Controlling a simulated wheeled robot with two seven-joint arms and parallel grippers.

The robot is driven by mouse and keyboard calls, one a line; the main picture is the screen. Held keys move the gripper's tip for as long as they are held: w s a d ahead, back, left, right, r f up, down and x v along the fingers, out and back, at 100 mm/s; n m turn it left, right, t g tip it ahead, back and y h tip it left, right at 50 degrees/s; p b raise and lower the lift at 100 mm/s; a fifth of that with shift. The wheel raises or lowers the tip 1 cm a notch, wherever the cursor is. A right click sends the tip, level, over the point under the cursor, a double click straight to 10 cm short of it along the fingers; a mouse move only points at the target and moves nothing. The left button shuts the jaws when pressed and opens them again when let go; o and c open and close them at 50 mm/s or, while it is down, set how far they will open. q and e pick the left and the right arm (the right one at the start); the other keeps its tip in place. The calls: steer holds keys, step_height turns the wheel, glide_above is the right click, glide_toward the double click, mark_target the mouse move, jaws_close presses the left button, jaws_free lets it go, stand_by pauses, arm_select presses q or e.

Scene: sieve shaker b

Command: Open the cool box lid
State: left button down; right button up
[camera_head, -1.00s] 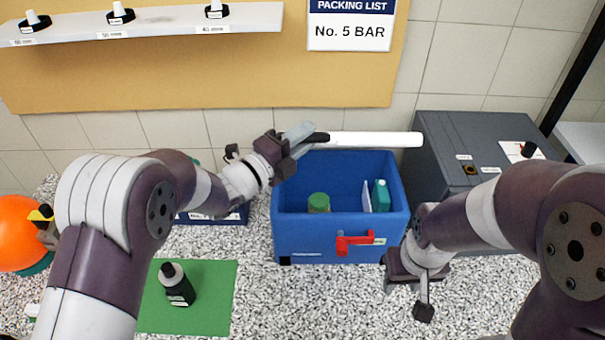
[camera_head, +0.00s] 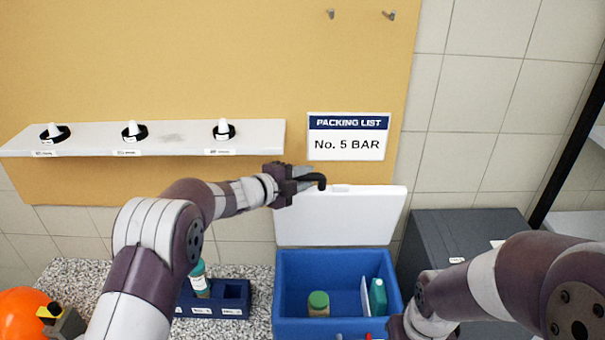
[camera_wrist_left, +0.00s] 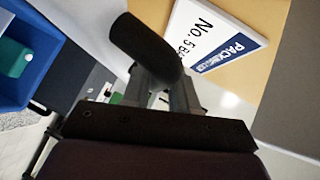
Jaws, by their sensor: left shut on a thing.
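The blue cool box (camera_head: 290,328) stands on the counter. Its white lid (camera_head: 340,218) is raised and stands roughly upright along the back rim, with the broad inner face toward me. My left gripper (camera_head: 303,181) is at the lid's upper left edge, shut on the black lid handle (camera_head: 320,180). The handle also shows between the fingers in the left wrist view (camera_wrist_left: 145,45). Inside the open box are a green-capped jar (camera_head: 318,303), a white panel and a teal bottle (camera_head: 378,297). My right wrist is low beside the box's right front; its fingers are out of frame.
A wall shelf (camera_head: 100,137) with several black-and-white items is left of the packing list sign (camera_head: 347,137). A dark grey case (camera_head: 465,235) stands right of the box.

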arm_select(q)
steer(key=shift+w, duration=0.2)
steer(key=c, duration=1)
jaws_free()
steer(key=shift+s, duration=0.1)
steer(key=shift+a+f, duration=0.1)
steer(key=b+v, duration=0.3)
steer(key=v, duration=0.3)
steer(key=b+v, duration=0.3)
steer(key=v, duration=0.3)
steer(key=shift+s+a+r+b, duration=0.15)
steer(key=shift+s+r+b, duration=0.1)
steer(key=shift+r+b, duration=0.1)
